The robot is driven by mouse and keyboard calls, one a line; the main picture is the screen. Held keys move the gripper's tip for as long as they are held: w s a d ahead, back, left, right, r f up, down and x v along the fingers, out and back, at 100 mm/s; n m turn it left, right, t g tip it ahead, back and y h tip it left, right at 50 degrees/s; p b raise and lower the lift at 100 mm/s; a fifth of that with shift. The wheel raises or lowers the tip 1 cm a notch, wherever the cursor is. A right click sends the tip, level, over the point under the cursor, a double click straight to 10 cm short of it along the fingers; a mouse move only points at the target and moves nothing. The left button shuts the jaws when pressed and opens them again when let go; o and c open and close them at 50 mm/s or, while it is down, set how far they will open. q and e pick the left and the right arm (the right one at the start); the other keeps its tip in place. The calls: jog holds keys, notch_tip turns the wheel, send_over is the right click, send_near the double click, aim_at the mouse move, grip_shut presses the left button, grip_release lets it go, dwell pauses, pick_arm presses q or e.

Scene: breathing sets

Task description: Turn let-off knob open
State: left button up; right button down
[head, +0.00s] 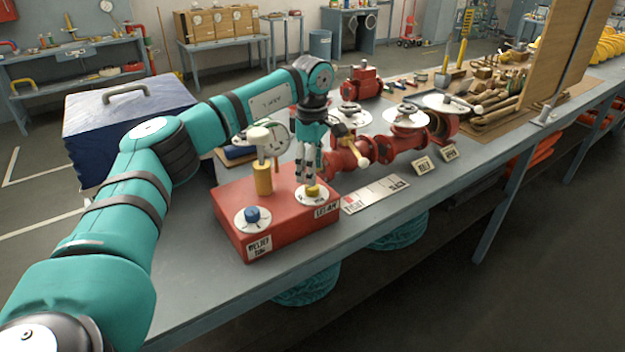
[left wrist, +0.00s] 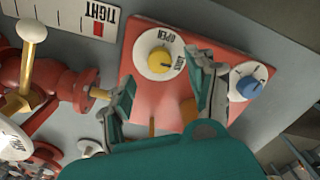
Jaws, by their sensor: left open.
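The let-off knob (head: 313,191) is a yellow knob on a white dial, on the right front of a red box (head: 285,222). In the left wrist view the yellow knob (left wrist: 160,62) sits on its dial with dark lettering that reads OPEN on one side; the other word is hard to read. My left gripper (head: 308,178) points down just above the knob. In the left wrist view its fingers (left wrist: 165,85) are spread apart, with the knob beyond the gap between them. Contact with the knob cannot be told. My right gripper is not in view.
A blue knob (head: 252,214) on a white dial sits at the box's left front. A gauge on a yellow stem (head: 263,178) stands behind. Red piping with valves (head: 400,143) lies close on the right. A TIGHT-marked strip (head: 376,194) lies beside the box.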

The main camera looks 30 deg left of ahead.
aim_at(312, 189)
pick_arm(q)
jog(key=shift+f+p, duration=0.4)
jog(key=shift+f, duration=2.1)
jog(key=c, duration=1.1)
